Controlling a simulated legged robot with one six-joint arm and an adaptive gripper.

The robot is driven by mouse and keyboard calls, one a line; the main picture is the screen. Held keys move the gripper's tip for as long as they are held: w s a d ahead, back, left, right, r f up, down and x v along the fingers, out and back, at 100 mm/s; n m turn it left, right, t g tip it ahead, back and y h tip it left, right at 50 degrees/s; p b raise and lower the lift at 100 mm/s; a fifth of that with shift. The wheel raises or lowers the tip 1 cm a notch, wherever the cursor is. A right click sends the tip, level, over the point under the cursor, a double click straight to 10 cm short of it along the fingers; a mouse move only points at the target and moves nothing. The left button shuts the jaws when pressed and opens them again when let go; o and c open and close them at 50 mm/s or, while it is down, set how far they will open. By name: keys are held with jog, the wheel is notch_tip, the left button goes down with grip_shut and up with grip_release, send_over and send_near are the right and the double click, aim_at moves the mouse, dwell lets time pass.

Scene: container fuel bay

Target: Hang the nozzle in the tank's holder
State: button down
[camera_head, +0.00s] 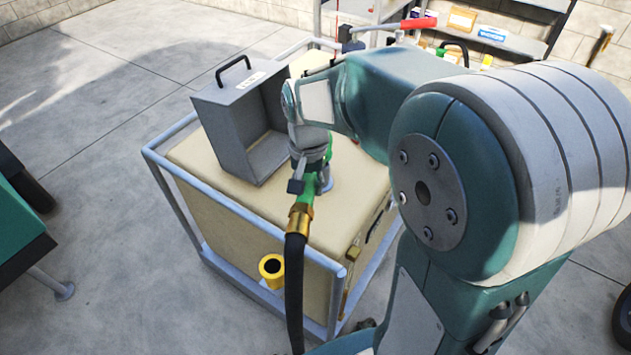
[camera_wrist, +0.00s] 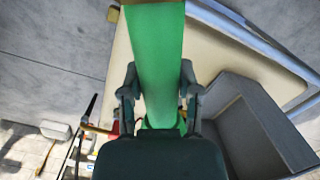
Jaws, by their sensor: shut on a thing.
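The green nozzle (camera_head: 306,192) is above the tank's top near its front edge, with a brass fitting (camera_head: 300,219) and a black hose (camera_head: 294,290) hanging down from it. My gripper (camera_wrist: 158,95) is shut on the green nozzle (camera_wrist: 156,50) in the wrist view, one finger on each side. In the head view the wrist hides most of the fingers. The beige tank (camera_head: 230,200) stands in a grey rail frame.
A grey open-fronted box (camera_head: 222,130) with a black handle stands on the tank, just left of my gripper; it also shows in the wrist view (camera_wrist: 255,130). Shelves (camera_head: 510,40) with small goods stand behind. A green machine (camera_head: 20,225) is at far left. Floor between is clear.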

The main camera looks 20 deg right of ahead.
jog(key=shift+r, duration=4.25)
